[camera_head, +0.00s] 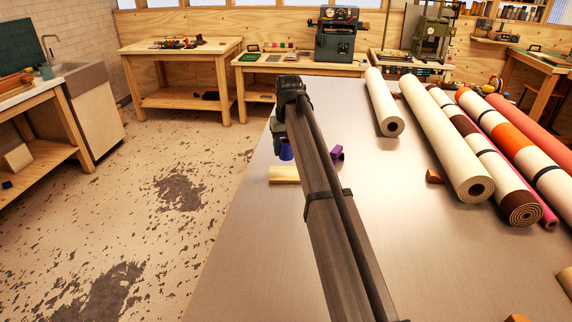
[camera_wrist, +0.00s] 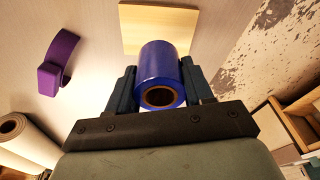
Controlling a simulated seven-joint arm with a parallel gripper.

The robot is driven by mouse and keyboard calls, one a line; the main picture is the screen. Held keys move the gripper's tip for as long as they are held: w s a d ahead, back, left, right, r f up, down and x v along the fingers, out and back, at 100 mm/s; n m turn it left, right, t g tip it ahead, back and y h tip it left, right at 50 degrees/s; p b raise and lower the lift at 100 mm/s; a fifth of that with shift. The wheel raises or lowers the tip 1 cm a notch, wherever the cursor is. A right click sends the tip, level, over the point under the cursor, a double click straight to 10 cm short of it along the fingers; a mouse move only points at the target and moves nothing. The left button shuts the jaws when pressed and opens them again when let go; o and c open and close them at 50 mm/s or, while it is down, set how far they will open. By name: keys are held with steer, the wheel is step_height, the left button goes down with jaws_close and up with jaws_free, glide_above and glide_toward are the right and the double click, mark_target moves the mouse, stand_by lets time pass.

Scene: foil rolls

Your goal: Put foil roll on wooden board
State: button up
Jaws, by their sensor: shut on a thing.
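The foil roll (camera_wrist: 160,75) is a shiny blue cylinder with a brown core. In the wrist view it sits between the two fingers of my gripper (camera_wrist: 160,88), which is shut on it. In the head view the blue roll (camera_head: 287,150) shows partly, below my gripper (camera_head: 283,140); my arm hides much of the gripper. The wooden board (camera_wrist: 150,22) is a pale flat square just beyond the roll in the wrist view. In the head view the board (camera_head: 284,174) lies near the table's left edge, partly behind my arm. I cannot tell whether the roll touches the board.
A purple tape dispenser (camera_wrist: 58,62) lies beside the board; it also shows in the head view (camera_head: 337,152). Large fabric rolls, including a cream one (camera_head: 447,140), lie along the right of the metal table (camera_head: 260,250). A small brown block (camera_head: 434,177) lies near them. The table's front middle is clear.

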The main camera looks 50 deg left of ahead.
mark_target(288, 143)
steer(key=shift+f, duration=3)
steer(key=o, duration=1.1)
steer(key=shift+f, duration=0.1)
steer(key=r, duration=0.4)
steer(key=d+r, duration=0.1)
steer(key=r, duration=0.7)
steer(key=shift+s+d+r, duration=0.1)
steer(key=shift+s+d, duration=0.25)
